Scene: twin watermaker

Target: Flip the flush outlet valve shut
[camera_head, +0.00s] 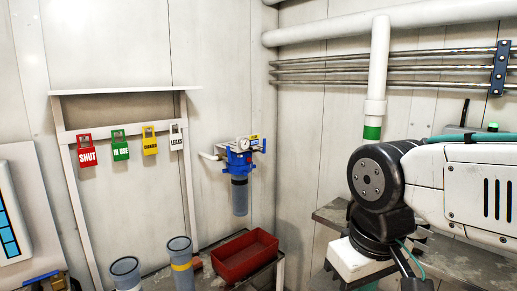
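No part in view is marked clearly enough for me to tell that it is the flush outlet valve. A blue lever-like handle (42,277) shows at the lower left edge, partly cut off by the frame. A blue filter head (238,160) with a round gauge and a grey bowl hangs on the wall in the middle. My arm (430,190) fills the right side, with a black joint and a white link. I cannot make out my gripper's fingers in this view, so its opening does not show.
A rack (125,92) holds red, green, yellow and white tags. A red tray (245,256) sits on a low bench, with two grey cups (180,262) to its left. White and metal pipes (400,62) run along the right wall. The wall between is bare.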

